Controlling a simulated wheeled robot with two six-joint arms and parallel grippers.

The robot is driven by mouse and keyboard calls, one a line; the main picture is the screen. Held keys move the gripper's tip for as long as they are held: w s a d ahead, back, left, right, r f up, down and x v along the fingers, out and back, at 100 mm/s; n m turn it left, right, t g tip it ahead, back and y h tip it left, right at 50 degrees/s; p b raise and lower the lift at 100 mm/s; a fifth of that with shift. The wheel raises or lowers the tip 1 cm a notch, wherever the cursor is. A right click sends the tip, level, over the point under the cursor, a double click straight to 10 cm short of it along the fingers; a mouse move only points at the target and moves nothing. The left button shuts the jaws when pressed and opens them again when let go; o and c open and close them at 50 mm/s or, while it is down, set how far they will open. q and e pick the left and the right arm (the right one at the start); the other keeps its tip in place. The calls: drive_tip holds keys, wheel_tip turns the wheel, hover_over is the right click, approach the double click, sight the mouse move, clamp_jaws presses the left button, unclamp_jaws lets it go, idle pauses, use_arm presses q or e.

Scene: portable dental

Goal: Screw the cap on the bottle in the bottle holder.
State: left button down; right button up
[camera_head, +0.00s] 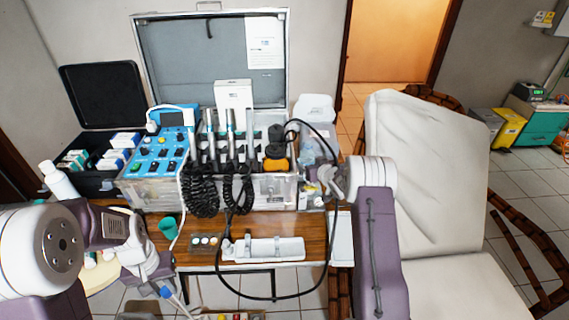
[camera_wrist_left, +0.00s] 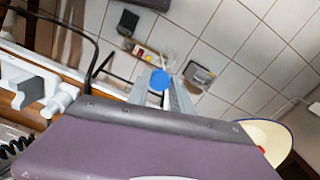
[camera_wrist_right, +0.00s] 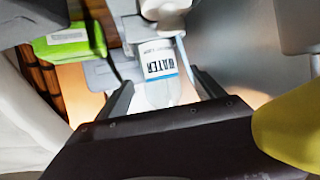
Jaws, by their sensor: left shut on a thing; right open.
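The blue cap (camera_wrist_left: 158,80) is between the fingertips of my left gripper (camera_wrist_left: 160,92), which is shut on it. In the head view the cap (camera_head: 166,292) shows low at the left, in front of the wooden table and away from the bottle. A clear bottle (camera_wrist_right: 158,62) with a "WATER" label and a blue band shows in the right wrist view. It appears between the open fingers of my right gripper (camera_wrist_right: 162,92); I cannot tell whether they touch it. In the head view my right gripper (camera_head: 326,184) is at the case's right side.
The open dental case (camera_head: 230,190) stands on the wooden table (camera_head: 190,258), with black coiled hoses at its front. A black cable loops between the arms. A green cup (camera_head: 170,228) and a white tray (camera_head: 262,249) are on the table. A reclined chair (camera_head: 425,170) is at right.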

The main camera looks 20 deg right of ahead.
sight(311, 151)
drive_tip(key=shift+w+f, duration=0.25)
drive_tip(key=shift+w, duration=0.35)
drive_tip(key=shift+r, duration=0.1)
drive_tip(key=c, duration=1.7)
drive_tip(key=shift+r, duration=0.1)
